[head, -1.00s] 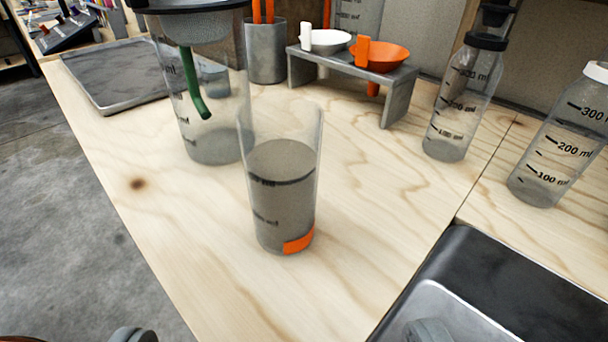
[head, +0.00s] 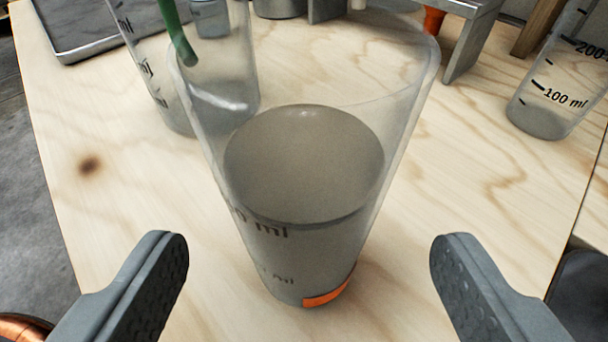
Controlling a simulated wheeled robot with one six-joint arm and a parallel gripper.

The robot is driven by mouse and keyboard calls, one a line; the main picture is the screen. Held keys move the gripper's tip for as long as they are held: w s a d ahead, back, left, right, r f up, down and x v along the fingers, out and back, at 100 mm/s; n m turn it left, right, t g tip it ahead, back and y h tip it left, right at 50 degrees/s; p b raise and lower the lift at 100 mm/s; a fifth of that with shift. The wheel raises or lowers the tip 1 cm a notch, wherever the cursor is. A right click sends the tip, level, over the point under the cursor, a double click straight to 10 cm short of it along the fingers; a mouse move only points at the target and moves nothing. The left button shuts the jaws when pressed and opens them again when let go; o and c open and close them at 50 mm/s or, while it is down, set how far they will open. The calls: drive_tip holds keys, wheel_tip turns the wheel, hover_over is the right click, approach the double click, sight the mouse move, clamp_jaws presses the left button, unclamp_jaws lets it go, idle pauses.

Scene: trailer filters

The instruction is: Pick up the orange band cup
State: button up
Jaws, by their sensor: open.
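The orange band cup (head: 300,240) is a clear, tapered cup with dark ml marks and an orange patch low on its front. It stands upright on the wooden table and holds grey, murky liquid to about mid-height. My gripper (head: 309,250) is open, with one dark grey finger to the left of the cup and one to the right. Both fingers are apart from the cup and appear nearer to the camera than it is. Nothing is between the fingertips except the view of the cup's lower part.
A clear vessel with a green tube (head: 178,35) stands close behind the cup on the left. A metal tray (head: 100,30) lies at the back left. A marked bottle (head: 555,95) and a grey stand (head: 470,40) are at the back right.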

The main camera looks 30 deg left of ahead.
sight(306, 256)
drive_tip(key=x, duration=0.4)
drive_tip(key=shift+a+f, duration=0.1)
drive_tip(key=shift+s, duration=0.1)
drive_tip(key=c, duration=1.2)
drive_tip(key=shift+r, duration=4.95)
